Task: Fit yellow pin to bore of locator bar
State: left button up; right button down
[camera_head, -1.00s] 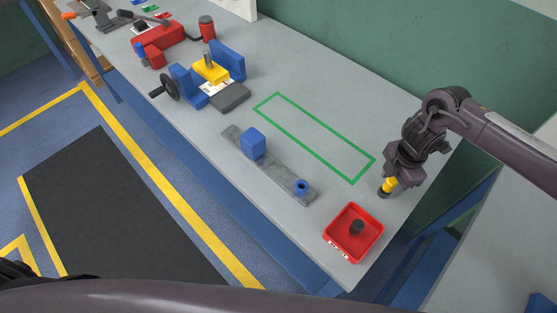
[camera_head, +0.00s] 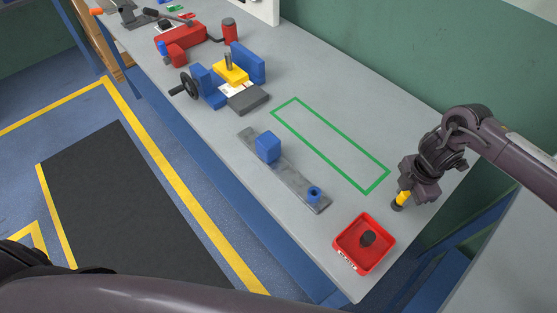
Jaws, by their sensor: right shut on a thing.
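The yellow pin (camera_head: 403,197) is at the right of the bench, with a dark piece at its lower end. My right gripper (camera_head: 408,189) is shut on its upper part from above; I cannot tell whether the lower end touches the bench. The locator bar (camera_head: 288,174) is a flat grey strip lying to the left of the pin. The pin is apart from the bar. My left gripper does not show.
A green outline (camera_head: 330,145) marks empty bench behind the bar. A blue vise (camera_head: 208,84) with a yellow block (camera_head: 230,70) and a red tool (camera_head: 181,43) stand farther back.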

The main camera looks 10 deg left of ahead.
aim_at(407, 194)
jog(key=shift+r, duration=0.1)
jog(key=shift+r+p, duration=3.25)
jog(key=shift+r, duration=0.2)
